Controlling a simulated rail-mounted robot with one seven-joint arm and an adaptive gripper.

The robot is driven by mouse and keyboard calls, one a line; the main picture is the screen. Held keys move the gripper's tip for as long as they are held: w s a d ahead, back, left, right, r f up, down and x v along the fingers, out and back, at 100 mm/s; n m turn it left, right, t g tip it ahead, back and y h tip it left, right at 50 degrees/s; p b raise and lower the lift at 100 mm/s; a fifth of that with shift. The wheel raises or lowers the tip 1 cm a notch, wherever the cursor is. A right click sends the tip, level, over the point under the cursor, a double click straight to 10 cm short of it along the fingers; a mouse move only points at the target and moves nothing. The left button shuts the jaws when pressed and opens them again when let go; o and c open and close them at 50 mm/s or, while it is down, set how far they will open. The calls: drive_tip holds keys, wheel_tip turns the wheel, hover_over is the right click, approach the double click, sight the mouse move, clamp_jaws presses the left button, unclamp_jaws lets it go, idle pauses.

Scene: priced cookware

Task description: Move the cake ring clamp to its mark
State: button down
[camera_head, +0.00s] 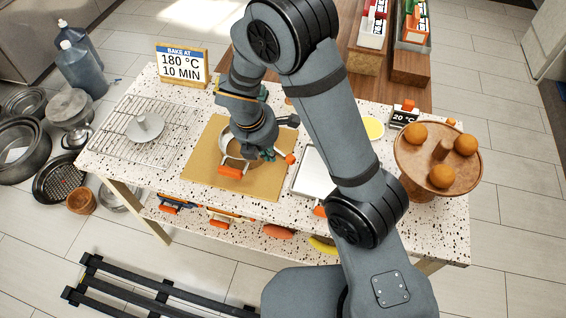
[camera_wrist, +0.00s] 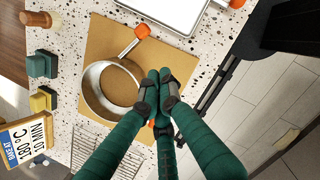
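A metal cake ring (camera_head: 233,150) stands on a tan board (camera_head: 205,155); it also shows in the wrist view (camera_wrist: 88,92). An orange-ended clamp (camera_wrist: 142,32) is at the ring's upper rim in the wrist view, and its orange end (camera_head: 290,158) shows right of the ring in the head view. A second orange piece (camera_head: 230,172) is at the ring's front, mostly hidden by the fingers in the wrist view. My gripper (camera_wrist: 160,82) has its teal fingers drawn together beside the ring, with nothing visible between the tips. Contact with the ring is unclear.
A wire rack (camera_head: 160,120) lies left of the board and a pale tray (camera_head: 308,172) lies right. A "180 °C 10 MIN" sign (camera_head: 182,64) stands behind. A wooden stand (camera_head: 420,160) with orange balls is at the right. The board's front is clear.

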sight(283, 154)
drive_tip(key=b+x, duration=0.1)
drive_tip(key=x, duration=0.2)
drive_tip(key=s+b+x, duration=0.1)
drive_tip(key=x, duration=0.2)
drive_tip(key=s+a+b+x, duration=0.1)
drive_tip(key=x, duration=0.2)
drive_tip(key=shift+w+d+f, duration=0.1)
drive_tip(key=shift+w+f, duration=0.1)
drive_tip(key=shift+f, duration=0.45)
drive_tip(key=shift+w+d+p, duration=0.85)
drive_tip(key=shift+w+d, duration=0.25)
drive_tip(key=shift+w+d+f, duration=0.1)
drive_tip(key=shift+w+d, duration=0.25)
